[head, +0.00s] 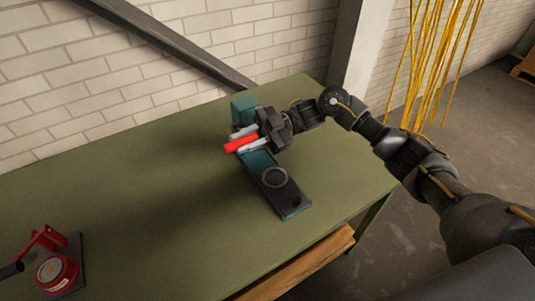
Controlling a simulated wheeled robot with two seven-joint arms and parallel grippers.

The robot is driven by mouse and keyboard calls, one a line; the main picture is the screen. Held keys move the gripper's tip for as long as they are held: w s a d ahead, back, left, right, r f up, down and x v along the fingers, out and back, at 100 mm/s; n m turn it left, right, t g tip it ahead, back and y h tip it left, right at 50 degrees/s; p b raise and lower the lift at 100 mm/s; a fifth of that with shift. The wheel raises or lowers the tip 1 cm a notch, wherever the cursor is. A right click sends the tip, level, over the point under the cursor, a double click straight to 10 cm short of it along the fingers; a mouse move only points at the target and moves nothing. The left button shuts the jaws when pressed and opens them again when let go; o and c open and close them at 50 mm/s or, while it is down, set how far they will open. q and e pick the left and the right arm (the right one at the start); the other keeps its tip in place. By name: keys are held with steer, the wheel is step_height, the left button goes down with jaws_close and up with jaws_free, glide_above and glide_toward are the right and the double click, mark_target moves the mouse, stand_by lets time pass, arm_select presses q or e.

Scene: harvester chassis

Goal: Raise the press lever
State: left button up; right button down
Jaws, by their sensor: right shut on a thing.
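The press (290,201) stands on the green workbench, with a dark flat base, a round grey plate and a teal upright body at its back. A red lever handle (236,145) sticks out to the left at the press's upper part. My right gripper (243,139) has its two pale fingers on either side of the red lever, shut on it. The gripper's body hides part of the press's upper body. My left gripper is not in view.
The green workbench (150,190) is mostly clear left of the press. A red device (57,272) on a dark plate stands at the lower left. A brick wall lies behind, and yellow cables (428,65) hang at the upper right.

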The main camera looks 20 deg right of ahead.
steer(key=shift+w+a+r+m, duration=0.15)
steer(key=shift+w+r+m, duration=0.05)
steer(key=shift+r+m, duration=0.1)
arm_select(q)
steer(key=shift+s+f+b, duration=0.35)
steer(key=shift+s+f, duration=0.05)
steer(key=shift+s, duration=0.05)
arm_select(e)
steer(key=shift+w+r, duration=0.4)
steer(key=shift+r, duration=0.3)
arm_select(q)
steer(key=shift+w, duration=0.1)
arm_select(e)
steer(key=c, duration=1.5)
jaws_free()
steer(key=shift+w, duration=0.1)
steer(key=shift+o, duration=1.1)
steer(key=shift+w+a+f, duration=0.1)
steer(key=shift+w, duration=0.05)
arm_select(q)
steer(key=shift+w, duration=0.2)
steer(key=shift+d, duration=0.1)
